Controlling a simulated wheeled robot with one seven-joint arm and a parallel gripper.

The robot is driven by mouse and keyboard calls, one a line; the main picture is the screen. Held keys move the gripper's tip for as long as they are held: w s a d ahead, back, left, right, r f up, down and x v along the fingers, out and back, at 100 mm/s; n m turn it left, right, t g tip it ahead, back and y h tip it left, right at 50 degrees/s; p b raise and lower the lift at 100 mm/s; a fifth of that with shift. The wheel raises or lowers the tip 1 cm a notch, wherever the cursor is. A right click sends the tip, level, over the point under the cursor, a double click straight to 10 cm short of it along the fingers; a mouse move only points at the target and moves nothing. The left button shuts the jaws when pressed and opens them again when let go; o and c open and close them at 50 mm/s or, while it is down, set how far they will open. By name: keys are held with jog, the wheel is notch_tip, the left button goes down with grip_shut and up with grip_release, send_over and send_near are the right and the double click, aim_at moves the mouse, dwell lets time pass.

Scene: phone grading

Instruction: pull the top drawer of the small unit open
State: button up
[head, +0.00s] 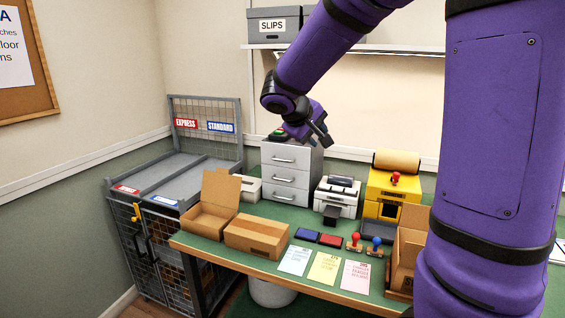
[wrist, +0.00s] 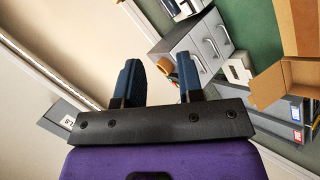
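The small unit (head: 286,190) is a light grey three-drawer cabinet standing at the back of the green table. Its top drawer (head: 284,160) looks closed, with a bar handle on its front. The unit also shows tilted in the wrist view (wrist: 186,40), with its handled fronts to the right. My gripper (head: 325,138) is in front of the unit's upper right side in the head view, hiding part of its top edge. In the wrist view its two dark blue fingers (wrist: 158,75) are apart with nothing between them. I cannot see contact with the handle.
A label printer (head: 337,197) stands right of the unit, and a yellow machine (head: 388,195) beyond it. An open cardboard box (head: 214,205) and a closed one (head: 257,236) sit at the front left. Stamps, ink pads and coloured cards lie on the table (head: 297,217). A shelf is above.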

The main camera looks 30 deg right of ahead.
jog(key=w+d+f+n+t+h, duration=0.15)
jog(key=w+f, duration=0.25)
jog(key=w, duration=0.4)
jog(key=w+d+f+n+t+h, duration=0.1)
jog(key=w+f+n+h, duration=0.1)
jog(key=w+f, duration=0.35)
jog(key=n+t, duration=0.4)
send_near(292, 148)
jog(key=a+f, duration=0.4)
jog(key=shift+m+y, duration=0.25)
jog(key=x, duration=1)
jog(key=shift+w+f, duration=0.1)
jog(key=shift+f, duration=0.1)
grip_shut()
